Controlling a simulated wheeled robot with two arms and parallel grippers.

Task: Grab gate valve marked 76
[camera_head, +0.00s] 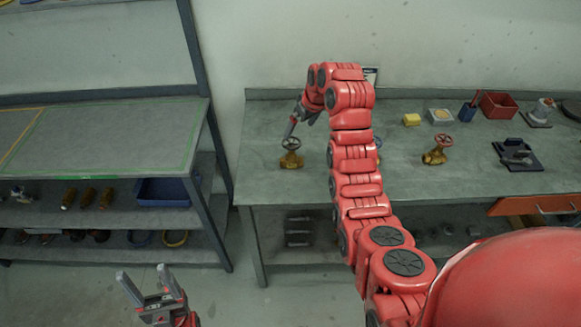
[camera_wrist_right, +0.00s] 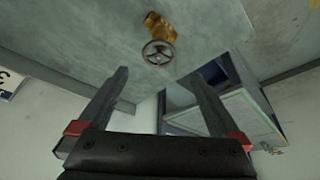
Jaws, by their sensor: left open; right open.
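A brass gate valve with a dark handwheel (camera_head: 291,158) stands at the left of the workbench. It also shows in the right wrist view (camera_wrist_right: 160,28), its handwheel facing the camera. My right gripper (camera_head: 292,130) is open just above this valve; in the wrist view its spread fingers (camera_wrist_right: 156,76) are empty, with the handwheel beyond their tips. A second brass valve with a red handwheel (camera_head: 435,155) stands further right. A bluish handwheel edge (camera_head: 379,143) shows beside my right arm, the rest hidden. No marking 76 is readable. My left gripper (camera_head: 148,284) is open and empty above the floor.
A shelf rack (camera_head: 100,135) with a blue crate (camera_head: 163,192) stands left, with a floor gap between.

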